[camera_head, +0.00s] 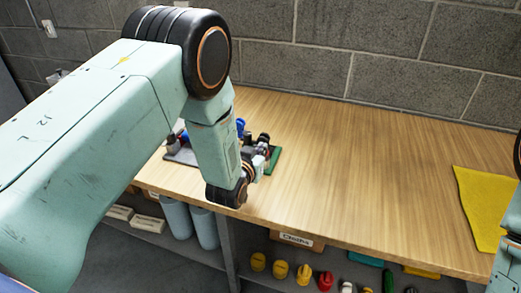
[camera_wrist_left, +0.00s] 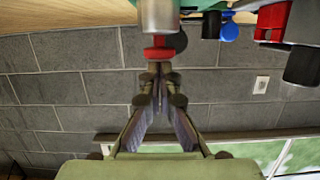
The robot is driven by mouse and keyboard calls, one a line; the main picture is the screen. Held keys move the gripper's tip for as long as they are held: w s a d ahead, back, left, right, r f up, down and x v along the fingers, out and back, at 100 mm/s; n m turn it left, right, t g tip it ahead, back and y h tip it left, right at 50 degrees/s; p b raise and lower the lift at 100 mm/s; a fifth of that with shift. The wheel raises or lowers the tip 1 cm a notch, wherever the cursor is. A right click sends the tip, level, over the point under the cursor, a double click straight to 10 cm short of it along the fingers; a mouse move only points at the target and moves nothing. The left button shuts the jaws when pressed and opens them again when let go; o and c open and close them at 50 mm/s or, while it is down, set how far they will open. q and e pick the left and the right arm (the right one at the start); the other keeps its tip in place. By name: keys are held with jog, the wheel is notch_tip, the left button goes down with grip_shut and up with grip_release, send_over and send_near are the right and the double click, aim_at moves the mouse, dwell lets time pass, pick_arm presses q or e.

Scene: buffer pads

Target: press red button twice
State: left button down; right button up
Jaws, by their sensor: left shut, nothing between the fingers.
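In the left wrist view, a round red button (camera_wrist_left: 159,53) sits on the end of a silver cylinder that comes in from the top edge. My left gripper (camera_wrist_left: 158,72) is shut and empty, its fingertips right at the red button; I cannot tell whether they touch. The red button cannot be made out in the head view. My right gripper is out of view.
A green pad (camera_head: 275,158) and a grey pad (camera_head: 183,156) lie on the wooden table (camera_head: 340,170). In the wrist view, a blue knob (camera_wrist_left: 229,32), a red bracket (camera_wrist_left: 272,18) and a black cylinder (camera_wrist_left: 303,66) stand nearby. A yellow cloth (camera_head: 480,205) lies right; the table's middle is clear.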

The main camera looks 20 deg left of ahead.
pick_arm(q)
jog(key=shift+f+b, duration=0.35)
jog(key=shift+f, duration=0.2)
jog(key=shift+f+b, duration=0.3)
jog(key=shift+f, duration=0.2)
jog(key=shift+s, duration=0.1)
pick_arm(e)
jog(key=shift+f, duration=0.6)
pick_arm(q)
jog(key=r+p, duration=0.2)
jog(key=r, duration=0.1)
jog(key=r+p, duration=0.1)
jog(key=shift+w+r, duration=0.2)
jog(key=shift+w, duration=0.05)
jog(key=v, duration=1)
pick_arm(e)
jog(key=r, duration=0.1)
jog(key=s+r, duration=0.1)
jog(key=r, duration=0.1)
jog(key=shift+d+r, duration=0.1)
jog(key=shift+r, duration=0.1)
pick_arm(q)
jog(key=shift+s, duration=0.2)
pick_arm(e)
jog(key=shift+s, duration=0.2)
